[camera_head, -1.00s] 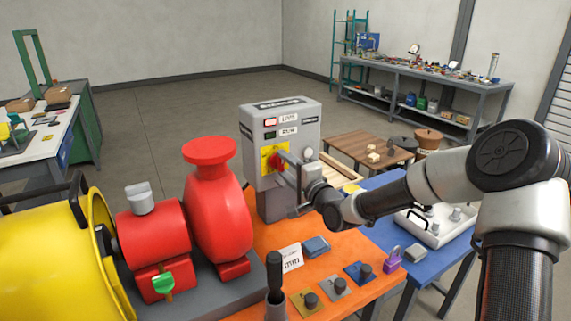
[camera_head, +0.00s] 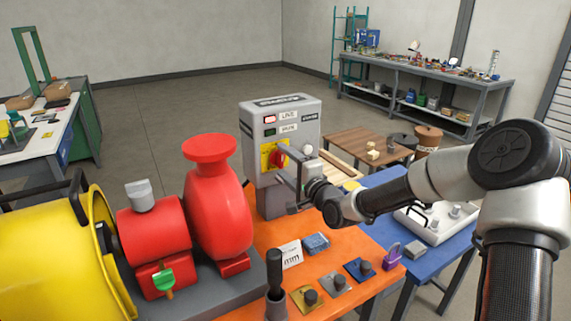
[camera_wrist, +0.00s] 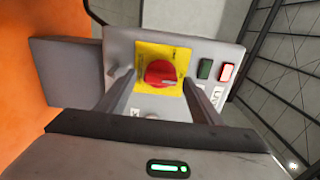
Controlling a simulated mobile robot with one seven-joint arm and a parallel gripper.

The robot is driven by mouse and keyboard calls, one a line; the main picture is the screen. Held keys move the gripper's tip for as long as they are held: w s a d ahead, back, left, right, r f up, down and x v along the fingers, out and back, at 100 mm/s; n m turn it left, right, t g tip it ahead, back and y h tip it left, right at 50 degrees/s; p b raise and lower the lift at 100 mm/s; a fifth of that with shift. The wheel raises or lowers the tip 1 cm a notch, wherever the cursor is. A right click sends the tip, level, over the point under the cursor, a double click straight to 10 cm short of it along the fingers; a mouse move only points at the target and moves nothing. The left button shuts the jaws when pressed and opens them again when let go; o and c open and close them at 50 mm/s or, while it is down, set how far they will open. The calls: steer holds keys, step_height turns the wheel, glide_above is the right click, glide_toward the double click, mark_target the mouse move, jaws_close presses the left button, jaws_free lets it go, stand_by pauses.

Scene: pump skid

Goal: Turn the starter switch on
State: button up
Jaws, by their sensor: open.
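The starter switch is a red rotary knob (camera_head: 279,158) on a yellow plate (camera_head: 267,158), on the front of a grey control box (camera_head: 296,112). In the wrist view the red knob (camera_wrist: 161,74) sits between my open fingers, with a gap on both sides. My gripper (camera_head: 287,167) is just in front of the knob and holds nothing; its fingers also show in the wrist view (camera_wrist: 160,98). I cannot tell whether the fingertips reach the knob's depth. The red lamp (camera_head: 270,119) looks lit and the green lamp (camera_head: 270,133) looks dark.
A red pump (camera_head: 217,205) and motor stand left of the box, with a yellow guard (camera_head: 50,255) farther left. The orange bench (camera_head: 270,235) holds a black upright handle (camera_head: 275,275), a card and several small knobs. A purple padlock (camera_head: 391,256) lies at its right edge.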

steer(key=v, duration=1.7)
steer(key=shift+s+d+p, duration=0.2)
steer(key=shift+p, duration=0.2)
